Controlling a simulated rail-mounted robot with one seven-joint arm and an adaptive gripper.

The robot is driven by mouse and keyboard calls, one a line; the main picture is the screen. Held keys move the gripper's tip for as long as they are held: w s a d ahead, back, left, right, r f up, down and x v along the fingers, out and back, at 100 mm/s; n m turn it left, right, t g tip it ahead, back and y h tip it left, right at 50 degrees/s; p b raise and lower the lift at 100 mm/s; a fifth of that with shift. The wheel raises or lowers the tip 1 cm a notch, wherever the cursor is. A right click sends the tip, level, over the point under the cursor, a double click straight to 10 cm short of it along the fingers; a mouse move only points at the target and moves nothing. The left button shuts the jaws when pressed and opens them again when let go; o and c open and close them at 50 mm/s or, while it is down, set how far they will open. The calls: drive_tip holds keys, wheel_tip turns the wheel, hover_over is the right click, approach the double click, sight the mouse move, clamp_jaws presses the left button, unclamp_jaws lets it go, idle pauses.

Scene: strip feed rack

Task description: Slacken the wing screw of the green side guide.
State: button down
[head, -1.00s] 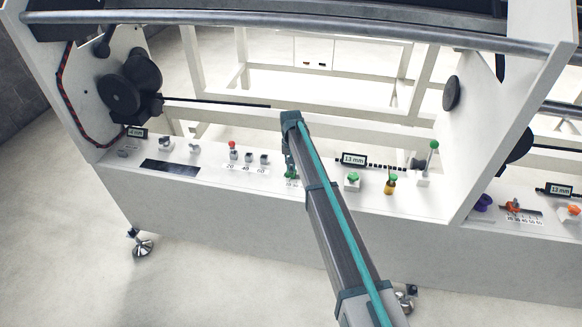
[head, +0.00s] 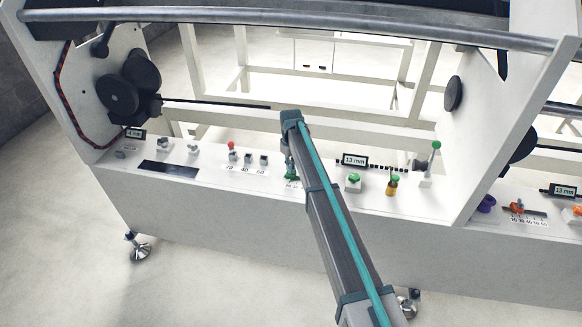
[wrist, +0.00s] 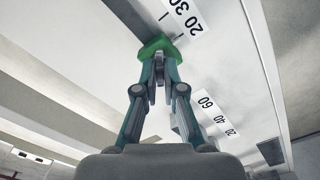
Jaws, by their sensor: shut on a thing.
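The green side guide (head: 291,178) sits on the white front ledge beside a small number scale, mostly hidden behind my arm in the head view. In the wrist view it shows as a green block (wrist: 157,46) right at the fingertips, beside the marks 20 and 30. My gripper (wrist: 159,62) points at it, with its fingers closed together on its wing screw. The screw itself is largely covered by the fingertips, so its turn cannot be read. In the head view my gripper (head: 290,166) is partly hidden by my own arm.
To the right stand a 13 mm display (head: 355,160), a green knob on a white block (head: 353,182), a yellow part with a green top (head: 391,186) and a green-tipped lever (head: 430,165). To the left is a red-topped post (head: 232,150). A rail (head: 300,33) crosses above.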

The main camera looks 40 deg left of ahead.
idle(0.4)
drive_tip(key=c, duration=1.3)
unclamp_jaws()
drive_tip(key=shift+r, duration=0.15)
wheel_tip(320, 180, up, 12)
drive_tip(key=shift+f, duration=0.1)
